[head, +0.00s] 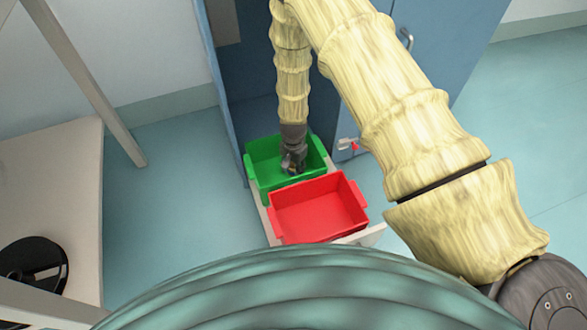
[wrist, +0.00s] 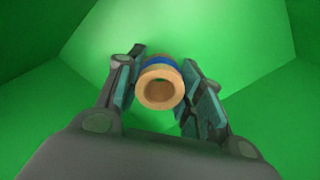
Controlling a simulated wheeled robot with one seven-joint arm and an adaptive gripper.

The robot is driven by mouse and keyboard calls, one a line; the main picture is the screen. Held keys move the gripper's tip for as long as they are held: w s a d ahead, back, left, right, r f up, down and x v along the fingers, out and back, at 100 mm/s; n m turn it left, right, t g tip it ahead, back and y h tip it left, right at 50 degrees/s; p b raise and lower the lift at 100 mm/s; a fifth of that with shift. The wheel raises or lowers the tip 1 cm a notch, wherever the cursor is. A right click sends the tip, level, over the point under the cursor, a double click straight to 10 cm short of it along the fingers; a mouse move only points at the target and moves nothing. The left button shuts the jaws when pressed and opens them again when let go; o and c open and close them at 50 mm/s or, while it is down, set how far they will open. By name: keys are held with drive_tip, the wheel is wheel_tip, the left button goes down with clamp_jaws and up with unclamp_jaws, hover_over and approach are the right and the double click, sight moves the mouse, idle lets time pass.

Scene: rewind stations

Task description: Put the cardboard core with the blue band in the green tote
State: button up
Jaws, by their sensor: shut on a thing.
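The cardboard core (wrist: 160,88) is a short tan tube with a blue band, seen in the wrist view between my fingers. My gripper (wrist: 163,92) is shut on it, one finger on each side. The green tote (head: 262,176) fills the wrist view around the gripper, its green walls (wrist: 240,40) on all sides. In the head view my gripper (head: 292,166) points down inside the green tote's opening. The core cannot be made out in the head view. I cannot tell whether the core touches the tote's floor.
A red tote (head: 318,208), empty, stands right in front of the green one on the same pale stand (head: 365,237). Blue cabinets (head: 360,70) stand behind. A pale table (head: 60,190) with a black reel (head: 33,265) is at left. Floor between is clear.

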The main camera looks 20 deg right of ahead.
drive_tip(key=shift+f, duration=0.1)
drive_tip(key=o, duration=0.8)
wheel_tip(320, 180, up, 12)
drive_tip(key=p, duration=0.6)
